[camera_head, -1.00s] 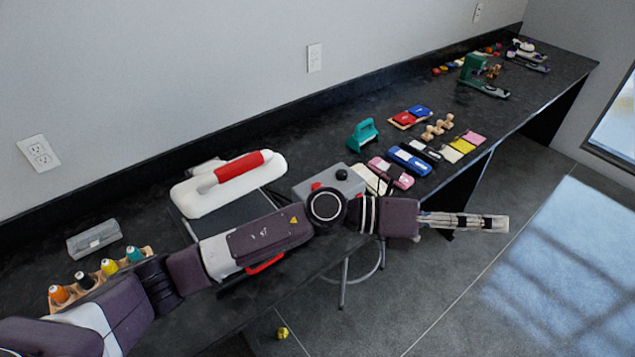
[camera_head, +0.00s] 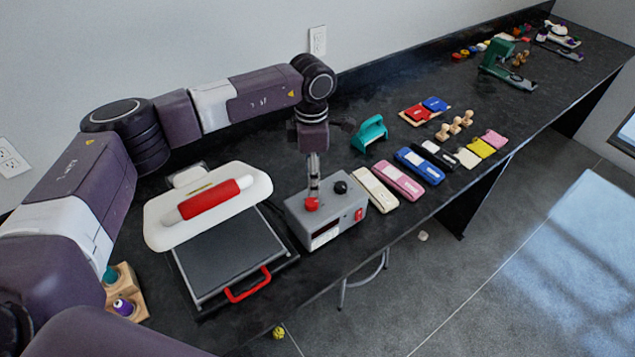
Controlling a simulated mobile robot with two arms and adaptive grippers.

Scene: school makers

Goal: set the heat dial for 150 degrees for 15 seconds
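A grey control box (camera_head: 331,227) stands on the black counter at the right of a heat press. It has a red knob (camera_head: 312,204) and a black knob (camera_head: 341,187) on top, and a dark display (camera_head: 325,233) and a red switch (camera_head: 359,215) on its front. I cannot read the display or the dial marks. My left gripper (camera_head: 313,193) points down over the red knob, at or just above it; I cannot tell whether it touches. Its fingers look narrow from here, and whether they are open or shut is unclear. My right gripper is out of view.
The heat press has a raised white upper part (camera_head: 163,224), a dark plate (camera_head: 225,252) and a red front handle (camera_head: 247,285). White (camera_head: 374,188), pink (camera_head: 398,181) and blue (camera_head: 419,166) items lie close right of the box. A teal tool (camera_head: 370,133) stands behind.

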